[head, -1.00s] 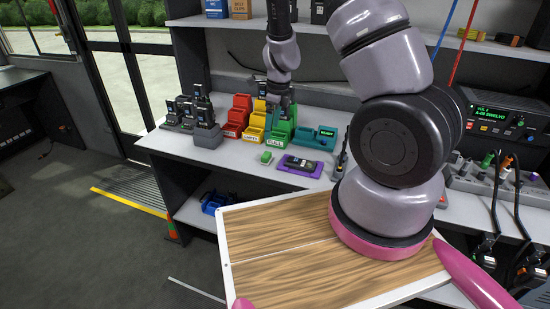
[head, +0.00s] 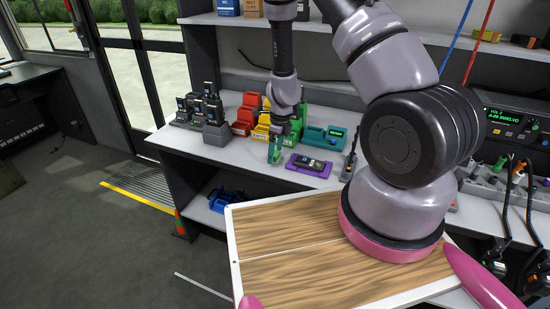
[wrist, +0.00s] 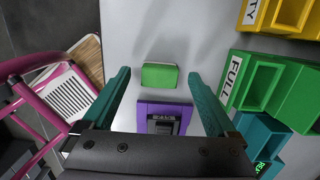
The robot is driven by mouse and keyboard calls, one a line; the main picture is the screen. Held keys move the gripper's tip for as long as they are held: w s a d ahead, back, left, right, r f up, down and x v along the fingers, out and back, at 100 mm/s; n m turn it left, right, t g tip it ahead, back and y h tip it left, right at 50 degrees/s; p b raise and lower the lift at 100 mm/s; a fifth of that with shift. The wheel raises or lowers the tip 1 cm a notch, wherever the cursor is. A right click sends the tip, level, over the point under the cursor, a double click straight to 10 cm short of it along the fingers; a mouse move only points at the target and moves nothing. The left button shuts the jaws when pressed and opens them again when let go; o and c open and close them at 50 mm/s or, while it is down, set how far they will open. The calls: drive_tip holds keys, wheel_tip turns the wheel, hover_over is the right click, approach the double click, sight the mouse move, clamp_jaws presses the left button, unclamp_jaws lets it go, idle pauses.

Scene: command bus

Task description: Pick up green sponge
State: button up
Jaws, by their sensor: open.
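The green sponge (wrist: 159,76) lies on the light grey counter in the wrist view. It sits ahead of my gripper and midway between the two teal fingers, apart from both. My gripper (wrist: 160,80) is open and empty. In the head view my gripper (head: 276,152) hangs down over the counter in front of the green bin, and its fingers cover most or all of the sponge there. I cannot tell the exact height of the fingertips above the counter.
A purple tray with a dark device (wrist: 163,118) lies close to the sponge. A green bin labelled FULL (wrist: 245,82), a yellow bin (wrist: 275,15) and a teal charger (wrist: 262,135) stand to the right. Radios (head: 212,112) stand at the left.

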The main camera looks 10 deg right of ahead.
sight(276, 154)
clamp_jaws()
wheel_tip(276, 154, up, 10)
idle(0.6)
